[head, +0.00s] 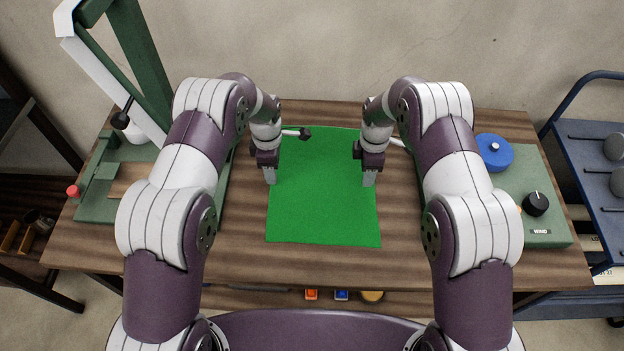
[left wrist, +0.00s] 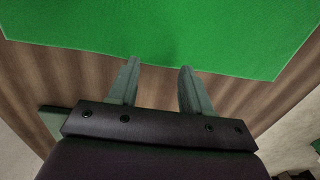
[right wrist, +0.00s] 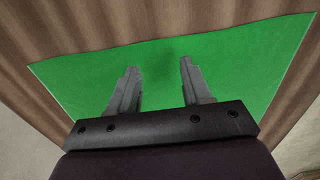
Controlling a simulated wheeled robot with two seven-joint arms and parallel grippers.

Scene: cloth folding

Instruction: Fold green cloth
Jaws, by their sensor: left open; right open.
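The green cloth (head: 322,205) lies flat and spread out on the wooden table, roughly square with its near edge toward me. My left gripper (head: 270,182) is open and empty at the cloth's left edge. In the left wrist view the open fingers (left wrist: 158,68) point at the cloth's edge (left wrist: 180,30), with bare wood beneath them. My right gripper (head: 369,184) is open and empty over the cloth near its right edge. In the right wrist view its fingers (right wrist: 158,70) are above the green cloth (right wrist: 230,70). Part of the far edge is near my forearms.
The wooden table (head: 320,266) is bare in front of the cloth. A green board with a tall frame (head: 143,60) stands at the left. A green machine (head: 545,225) with a blue disc (head: 494,152) and black knob (head: 536,204) stands at the right. A blue rack (head: 590,160) is beyond.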

